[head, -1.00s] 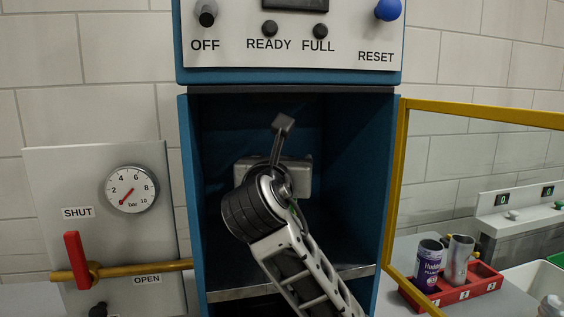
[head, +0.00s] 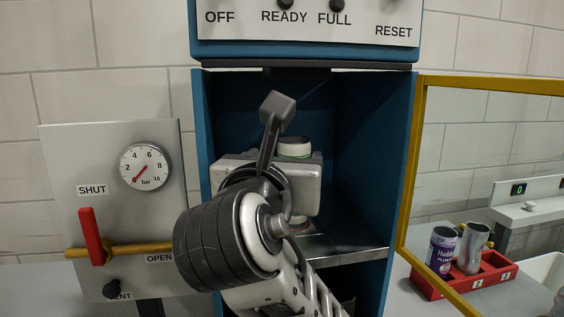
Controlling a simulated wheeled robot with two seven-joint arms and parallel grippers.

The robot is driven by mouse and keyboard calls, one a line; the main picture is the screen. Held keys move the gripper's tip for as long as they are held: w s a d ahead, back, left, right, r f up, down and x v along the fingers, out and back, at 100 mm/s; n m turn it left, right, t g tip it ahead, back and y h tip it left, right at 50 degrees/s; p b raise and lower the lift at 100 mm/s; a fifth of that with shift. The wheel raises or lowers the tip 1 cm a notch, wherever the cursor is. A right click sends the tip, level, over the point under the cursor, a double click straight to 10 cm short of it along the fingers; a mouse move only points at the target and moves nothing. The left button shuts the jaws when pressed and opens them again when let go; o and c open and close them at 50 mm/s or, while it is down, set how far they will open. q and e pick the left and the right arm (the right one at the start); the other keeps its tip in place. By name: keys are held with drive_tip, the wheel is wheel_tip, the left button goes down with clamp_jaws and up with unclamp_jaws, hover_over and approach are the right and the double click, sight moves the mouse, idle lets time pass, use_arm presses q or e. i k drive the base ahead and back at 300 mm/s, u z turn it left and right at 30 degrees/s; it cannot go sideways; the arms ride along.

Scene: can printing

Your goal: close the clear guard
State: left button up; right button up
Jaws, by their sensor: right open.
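The clear guard (head: 413,165) is a see-through panel in a yellow frame. It stands open, swung out to the right from the right edge of the blue cabinet (head: 393,135). My right gripper (head: 277,110) is in front of the open cabinet, to the left of the guard and apart from it. It is open; one dark finger shows pointing up, and the wrist hides the rest. A white cylindrical thing with a green band (head: 295,147) shows partly behind the gripper. My left gripper is not in view.
A metal shelf (head: 345,250) crosses the cabinet. A panel with a gauge (head: 145,166) and a red-handled valve (head: 92,237) on a yellow pipe stands at left. A red rack (head: 490,275) with two cans sits on the counter behind the guard.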

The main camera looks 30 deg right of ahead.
sight(537, 86)
drive_tip(key=k, duration=1)
